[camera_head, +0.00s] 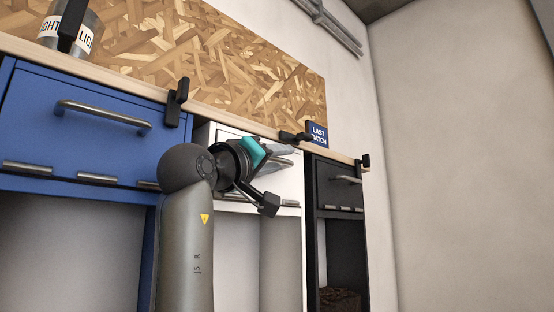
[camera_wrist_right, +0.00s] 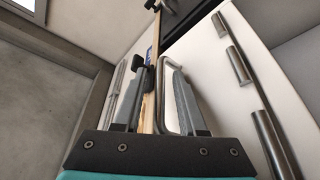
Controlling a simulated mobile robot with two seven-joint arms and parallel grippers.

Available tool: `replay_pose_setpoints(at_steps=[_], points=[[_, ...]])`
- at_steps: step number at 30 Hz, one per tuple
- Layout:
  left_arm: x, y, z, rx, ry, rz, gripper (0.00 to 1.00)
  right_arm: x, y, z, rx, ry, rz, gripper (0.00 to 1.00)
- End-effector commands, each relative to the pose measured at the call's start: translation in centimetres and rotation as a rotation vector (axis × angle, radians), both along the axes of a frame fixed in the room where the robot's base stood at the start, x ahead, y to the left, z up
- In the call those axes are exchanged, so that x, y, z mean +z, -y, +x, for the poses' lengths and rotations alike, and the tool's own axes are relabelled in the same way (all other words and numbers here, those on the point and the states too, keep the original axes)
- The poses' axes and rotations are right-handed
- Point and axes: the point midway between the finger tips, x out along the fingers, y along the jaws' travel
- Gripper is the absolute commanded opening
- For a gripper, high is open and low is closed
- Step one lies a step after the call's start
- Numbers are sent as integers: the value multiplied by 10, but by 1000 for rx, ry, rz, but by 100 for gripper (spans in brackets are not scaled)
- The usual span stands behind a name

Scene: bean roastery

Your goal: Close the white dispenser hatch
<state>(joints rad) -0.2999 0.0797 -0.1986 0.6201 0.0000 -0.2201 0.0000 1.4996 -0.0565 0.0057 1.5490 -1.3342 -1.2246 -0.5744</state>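The white dispenser hatch (camera_head: 288,182) is the middle front, between a blue one and a black one. Much of it is hidden behind my right arm; I cannot tell how far it stands open. My right gripper (camera_head: 284,150) is at the hatch's upper part. In the right wrist view the white hatch (camera_wrist_right: 212,75) fills the right side, and its grey bar handle (camera_wrist_right: 160,95) lies between the two fingers of my right gripper (camera_wrist_right: 154,68). The fingers are apart, and the handle is closer to the right one. My left gripper is not in view.
The blue hatch (camera_head: 85,120) is on the left and the black hatch (camera_head: 338,186) on the right. Above runs a wooden ledge (camera_head: 225,117) with black latches (camera_head: 177,102), a dark blue sign (camera_head: 318,134) and a labelled canister (camera_head: 88,35). A plain wall stands at right.

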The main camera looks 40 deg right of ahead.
Motion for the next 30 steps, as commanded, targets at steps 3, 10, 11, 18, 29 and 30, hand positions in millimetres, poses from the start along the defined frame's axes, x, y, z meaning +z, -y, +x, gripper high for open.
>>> replay_pose_setpoints(at_steps=[3,10,11,18,29,30], points=[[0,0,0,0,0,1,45,-1,0,1,1,-2,2,44],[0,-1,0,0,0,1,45,-1,0,1,2,-3,3,44],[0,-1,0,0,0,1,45,-1,0,1,2,-3,3,44],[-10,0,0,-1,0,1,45,-10,-20,-5,6,0,2,44],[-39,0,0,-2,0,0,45,-36,-97,-32,5,1,1,44],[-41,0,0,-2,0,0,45,-38,-104,-35,5,0,1,44]])
